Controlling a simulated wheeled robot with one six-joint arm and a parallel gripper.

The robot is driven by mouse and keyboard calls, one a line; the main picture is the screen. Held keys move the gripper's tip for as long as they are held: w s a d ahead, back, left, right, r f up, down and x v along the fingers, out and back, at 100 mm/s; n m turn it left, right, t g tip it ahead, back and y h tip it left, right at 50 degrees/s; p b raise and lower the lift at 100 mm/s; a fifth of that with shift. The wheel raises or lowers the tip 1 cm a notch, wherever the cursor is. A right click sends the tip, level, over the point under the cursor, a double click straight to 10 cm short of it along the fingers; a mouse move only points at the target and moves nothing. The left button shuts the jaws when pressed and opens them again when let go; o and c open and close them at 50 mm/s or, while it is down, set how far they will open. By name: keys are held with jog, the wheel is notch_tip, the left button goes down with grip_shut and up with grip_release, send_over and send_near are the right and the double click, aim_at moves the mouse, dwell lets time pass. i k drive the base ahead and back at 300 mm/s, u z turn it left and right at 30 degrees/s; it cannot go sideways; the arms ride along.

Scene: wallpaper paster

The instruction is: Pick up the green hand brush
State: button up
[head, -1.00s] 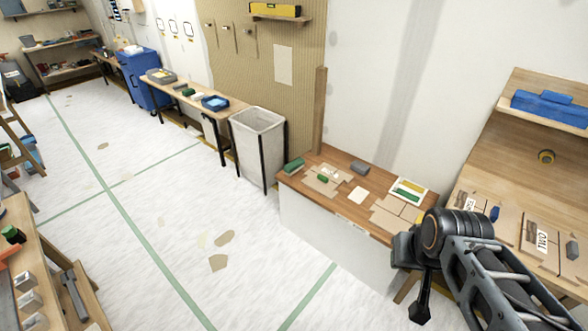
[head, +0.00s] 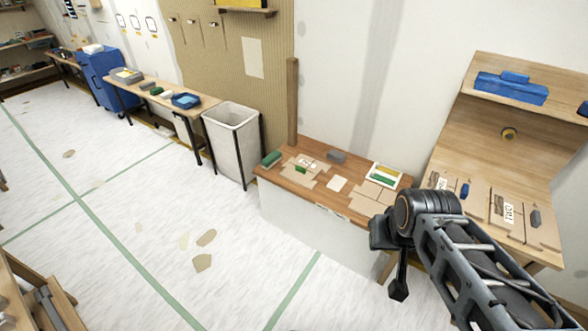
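Several small green things are in view, and I cannot tell for sure which is the hand brush. A green block-like thing (head: 271,158) lies at the left end of the wooden bench (head: 320,207). A smaller green piece (head: 300,169) lies on cardboard to its right. A green strip (head: 382,178) lies in a white tray at the bench's right end. Another green item (head: 156,91) is on the far table. My gripper (head: 398,290) hangs dark and narrow in front of the bench's right end, apart from these things. Its fingers are not clear.
A grey bin (head: 230,115) stands left of the bench. A grey block (head: 337,156) lies at the bench's back. A second workbench (head: 500,150) with a blue box (head: 511,88) on its shelf is at right. The white floor (head: 130,240) is mostly clear.

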aim_at(271, 160)
jog(key=u, duration=0.5)
jog(key=i, duration=0.6)
jog(key=u, duration=1.1)
jog(key=i, duration=1.85)
jog(key=z, duration=1.2)
jog(key=i, duration=0.55)
jog(key=z, duration=0.4)
